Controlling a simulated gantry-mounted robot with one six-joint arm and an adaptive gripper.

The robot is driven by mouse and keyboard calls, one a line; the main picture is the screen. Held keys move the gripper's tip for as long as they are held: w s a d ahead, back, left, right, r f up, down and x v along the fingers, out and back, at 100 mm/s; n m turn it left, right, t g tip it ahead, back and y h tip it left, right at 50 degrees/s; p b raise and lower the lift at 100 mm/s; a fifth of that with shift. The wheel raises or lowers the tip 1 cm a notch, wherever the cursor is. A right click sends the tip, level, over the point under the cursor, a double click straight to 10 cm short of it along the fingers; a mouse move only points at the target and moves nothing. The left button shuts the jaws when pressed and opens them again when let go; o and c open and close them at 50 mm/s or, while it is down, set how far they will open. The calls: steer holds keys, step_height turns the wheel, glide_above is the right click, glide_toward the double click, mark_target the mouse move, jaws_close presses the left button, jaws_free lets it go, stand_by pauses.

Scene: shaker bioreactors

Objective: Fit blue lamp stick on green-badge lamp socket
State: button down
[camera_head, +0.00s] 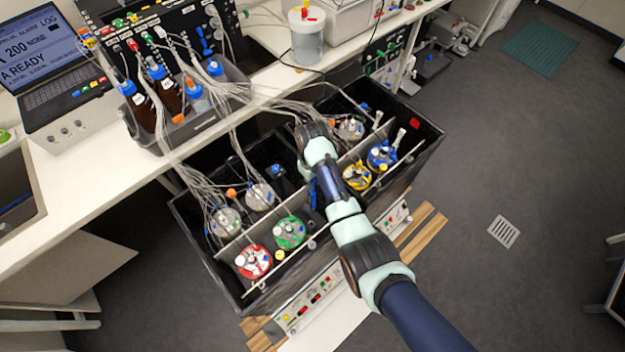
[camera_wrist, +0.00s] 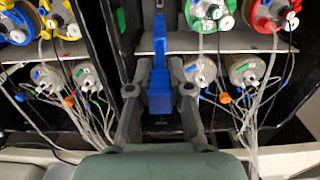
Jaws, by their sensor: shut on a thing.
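A blue lamp stick (camera_wrist: 160,85) stands between the fingers of my gripper (camera_wrist: 159,72) in the wrist view, and the gripper is shut on it. In the head view a blue part of it (camera_head: 313,193) shows beside my arm, over the gap between the two halves of the black box. A green-ringed vessel (camera_head: 289,232) sits in the left half, left of my gripper, and also shows at the top of the wrist view (camera_wrist: 210,12). A small green patch (camera_wrist: 121,18) is on a dark wall ahead of the stick. I cannot make out the socket opening.
A red-ringed vessel (camera_head: 253,262) stands left of the green one. Yellow (camera_head: 357,177) and blue (camera_head: 382,154) vessels stand right of my arm. Pale rails cross the black box (camera_head: 424,150). Loose tubes run from vessels to the bench (camera_head: 70,195), close to my wrist.

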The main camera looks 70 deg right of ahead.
steer(key=b, duration=1.4)
glide_above(313, 207)
steer(key=shift+w+d+f, duration=0.1)
steer(key=shift+d+f, duration=0.05)
steer(key=shift+f, duration=2.2)
steer(key=shift+w+d+f, duration=0.1)
steer(key=shift+d+f, duration=0.05)
steer(key=shift+f, duration=2.2)
steer(key=shift+w+d+f, duration=0.1)
steer(key=shift+d+f, duration=0.05)
steer(key=shift+f, duration=2.2)
steer(key=shift+f+b, duration=0.95)
steer(key=shift+f, duration=0.9)
steer(key=shift+f+b, duration=0.75)
steer(key=shift+f, duration=1.35)
steer(key=shift+s, duration=0.1)
steer(key=c, duration=1)
jaws_free()
